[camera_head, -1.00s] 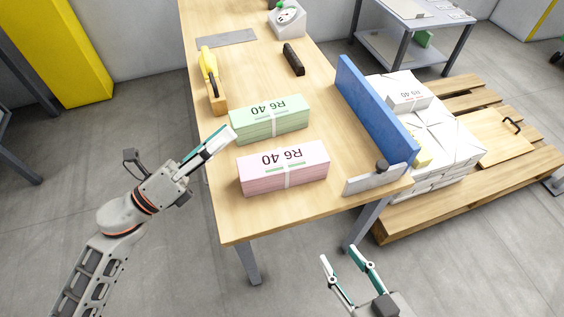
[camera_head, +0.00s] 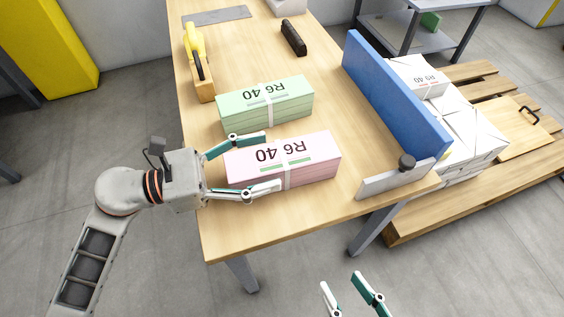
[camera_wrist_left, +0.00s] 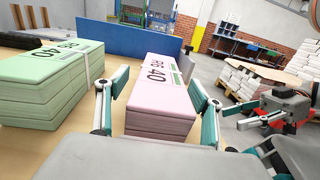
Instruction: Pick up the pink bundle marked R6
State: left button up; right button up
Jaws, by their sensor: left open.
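The pink bundle (camera_head: 305,150), marked R6 40 with a white band, lies on the wooden table near its front edge. It also shows in the left wrist view (camera_wrist_left: 160,95). My left gripper (camera_head: 272,162) is open, with one finger along each long side of the pink bundle's left end. In the left wrist view its fingers (camera_wrist_left: 158,95) stand to either side of the bundle. I cannot tell whether they touch it. My right gripper (camera_head: 348,290) is open and empty, low in the head view, off the table's front edge.
A green bundle (camera_head: 265,102), also marked R6 40, lies close behind the pink one. A blue upright board (camera_head: 395,105) and a metal bracket (camera_head: 395,180) stand to the right. White bundles (camera_head: 470,130) sit on a pallet.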

aim_at(298, 161)
pick_arm(q)
jog(key=shift+x, duration=1.4)
jog(key=shift+s, duration=0.1)
grip_shut()
jog(key=shift+r, duration=0.15)
jog(key=shift+r, duration=0.1)
